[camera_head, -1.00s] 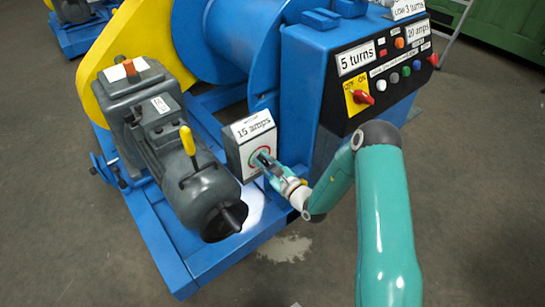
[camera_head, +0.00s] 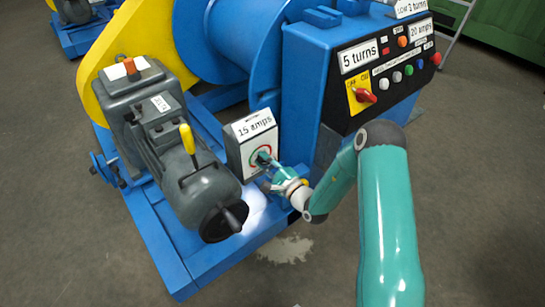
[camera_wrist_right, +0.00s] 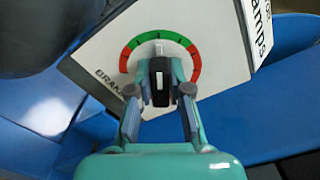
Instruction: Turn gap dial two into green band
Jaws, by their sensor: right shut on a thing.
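The dial (camera_head: 260,150) is on the front of a grey box with a "15 amps" sign (camera_head: 253,124). In the right wrist view its ring (camera_wrist_right: 196,62) is green along the top and red down both sides. My right gripper (camera_head: 266,163) is at this dial. In the right wrist view its two fingers (camera_wrist_right: 160,82) are shut on the dark knob (camera_wrist_right: 160,95) from both sides. The knob's white line points up toward the top green part of the ring. The fingers hide the lower part of the dial. My left gripper is not in view.
A grey motor with a yellow lever (camera_head: 187,139) stands left of the box. A blue control cabinet (camera_head: 310,80) with a red switch (camera_head: 365,96) and buttons stands right of it. The blue base frame (camera_head: 205,262) runs below. Concrete floor is clear in front.

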